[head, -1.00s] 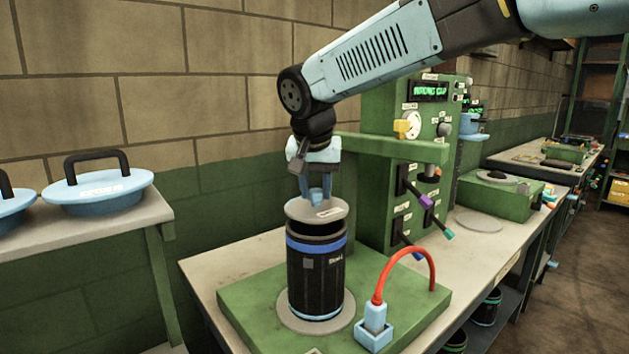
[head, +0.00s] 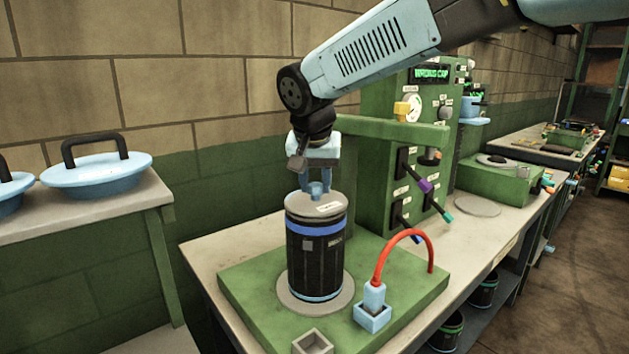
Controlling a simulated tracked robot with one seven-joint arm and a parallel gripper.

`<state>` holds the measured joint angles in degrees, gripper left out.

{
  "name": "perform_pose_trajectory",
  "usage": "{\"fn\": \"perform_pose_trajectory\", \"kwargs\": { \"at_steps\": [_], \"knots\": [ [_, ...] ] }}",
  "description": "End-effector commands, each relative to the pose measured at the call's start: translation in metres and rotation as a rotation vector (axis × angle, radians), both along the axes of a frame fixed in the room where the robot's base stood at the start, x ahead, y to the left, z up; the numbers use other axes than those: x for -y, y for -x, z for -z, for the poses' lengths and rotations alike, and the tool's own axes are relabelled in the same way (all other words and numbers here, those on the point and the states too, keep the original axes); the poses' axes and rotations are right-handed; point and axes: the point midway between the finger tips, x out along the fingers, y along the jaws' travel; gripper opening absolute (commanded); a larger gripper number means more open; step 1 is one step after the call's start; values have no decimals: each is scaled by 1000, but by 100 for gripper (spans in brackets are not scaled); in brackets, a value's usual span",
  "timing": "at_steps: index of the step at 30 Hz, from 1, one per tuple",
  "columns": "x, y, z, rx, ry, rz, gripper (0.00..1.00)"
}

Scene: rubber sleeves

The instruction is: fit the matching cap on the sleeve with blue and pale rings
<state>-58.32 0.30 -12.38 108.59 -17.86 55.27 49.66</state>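The black ribbed sleeve (head: 315,265) stands upright on a round grey plate on the green base. It has a blue ring near its top and a thin pale-blue ring near its foot. A grey cap (head: 300,204) with a white label and a small blue knob (head: 316,190) sits level on the sleeve's top, with no gap showing. My gripper (head: 318,184) is directly above the cap, its fingers apart on either side of the knob; it looks open.
The green control panel (head: 375,190) behind has levers and a display reading "WRONG CAP" (head: 431,73). A red cable (head: 400,240) arches from a blue socket at right. Blue handled lids (head: 97,169) lie on the left shelf. A small grey square socket (head: 313,343) is in front.

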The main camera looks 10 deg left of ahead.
Motion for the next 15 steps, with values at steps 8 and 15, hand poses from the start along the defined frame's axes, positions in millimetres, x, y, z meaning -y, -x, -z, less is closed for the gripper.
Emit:
{"fn": "perform_pose_trajectory", "kwargs": {
  "at_steps": [8, 15],
  "knots": [
    [0, 0, 0, 0, 0, 0, 62],
    [0, 0, 0, -1, 0, -1, 65]
  ]
}}
